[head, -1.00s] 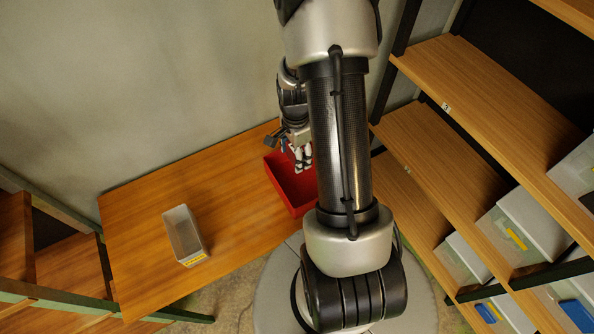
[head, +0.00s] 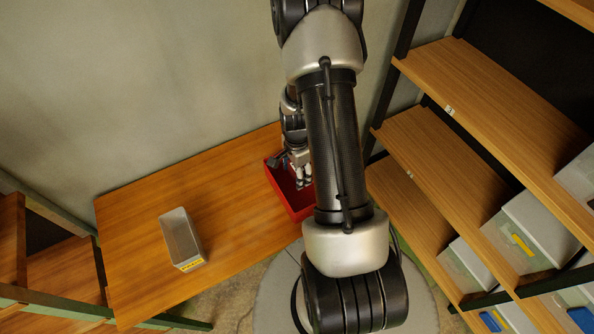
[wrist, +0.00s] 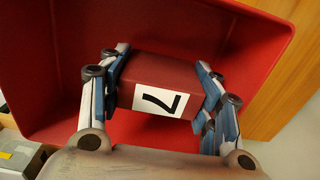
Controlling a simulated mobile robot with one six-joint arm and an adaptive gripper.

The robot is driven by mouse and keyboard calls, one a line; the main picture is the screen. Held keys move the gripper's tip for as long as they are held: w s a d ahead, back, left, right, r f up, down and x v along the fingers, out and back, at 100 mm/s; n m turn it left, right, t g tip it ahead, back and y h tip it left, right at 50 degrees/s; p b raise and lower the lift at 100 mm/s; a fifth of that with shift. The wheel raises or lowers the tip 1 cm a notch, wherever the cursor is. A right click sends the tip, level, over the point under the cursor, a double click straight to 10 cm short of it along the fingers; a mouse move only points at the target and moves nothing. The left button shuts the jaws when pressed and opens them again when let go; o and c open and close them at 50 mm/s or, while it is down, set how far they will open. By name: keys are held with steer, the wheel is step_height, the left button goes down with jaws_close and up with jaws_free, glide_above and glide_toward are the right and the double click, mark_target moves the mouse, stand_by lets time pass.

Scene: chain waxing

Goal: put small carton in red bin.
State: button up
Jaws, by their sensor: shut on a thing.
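The small carton (wrist: 160,84) is dark red with a white label marked 7, seen in the wrist view. My gripper (wrist: 163,80) is shut on it, with one finger on each side. The red bin (wrist: 60,60) lies behind and around the carton in that view, its red floor and walls showing. In the head view the red bin (head: 276,181) stands on the wooden table, and my gripper (head: 302,180) is over its opening. The carton cannot be made out in the head view. I cannot tell whether it touches the bin's floor.
A grey open container (head: 181,238) with a yellow label stands on the left part of the wooden table (head: 130,235). Shelves (head: 480,90) with several bins rise at the right. Another shelf unit (head: 60,270) stands at the lower left. The table between bin and grey container is clear.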

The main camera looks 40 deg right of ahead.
steer(key=o, duration=1.1)
steer(key=shift+c, duration=0.2)
step_height(320, 180, up, 12)
steer(key=p, duration=0.4)
steer(key=s+a+r+n+t, duration=0.2)
steer(key=a+r+n, duration=0.55)
steer(key=r, duration=0.35)
steer(key=s+a+r+n+t, duration=0.1)
steer(key=s+a+r+n, duration=0.1)
steer(key=a+r+n, duration=0.75)
steer(key=s+a+r+n+t, duration=0.1)
steer(key=s+a+r+n, duration=0.2)
steer(key=s+r, duration=0.3)
steer(key=shift+s+a+r+n+t, duration=0.3)
steer(key=shift+s+a+r+n, duration=0.15)
steer(key=shift+s, duration=0.7)
steer(key=shift+f, duration=0.15)
